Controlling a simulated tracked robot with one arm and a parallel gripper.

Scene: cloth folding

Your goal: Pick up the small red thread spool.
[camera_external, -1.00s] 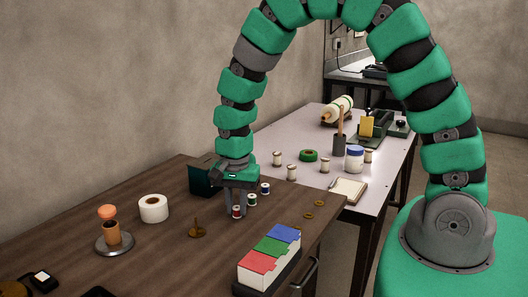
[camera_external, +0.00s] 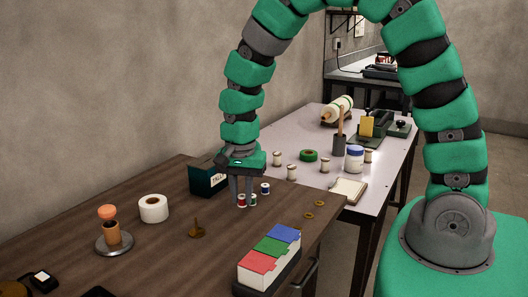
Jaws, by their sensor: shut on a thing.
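The small red thread spool (camera_external: 241,201) is between the fingertips of my gripper (camera_external: 242,197), which points down and is shut on it. The spool is held a little above the brown table, though the gap under it is hard to judge. A green spool (camera_external: 253,200) stands just right of the fingers, close to them; I cannot tell if they touch. A blue spool (camera_external: 265,188) stands farther right and back.
The table's front middle is clear.

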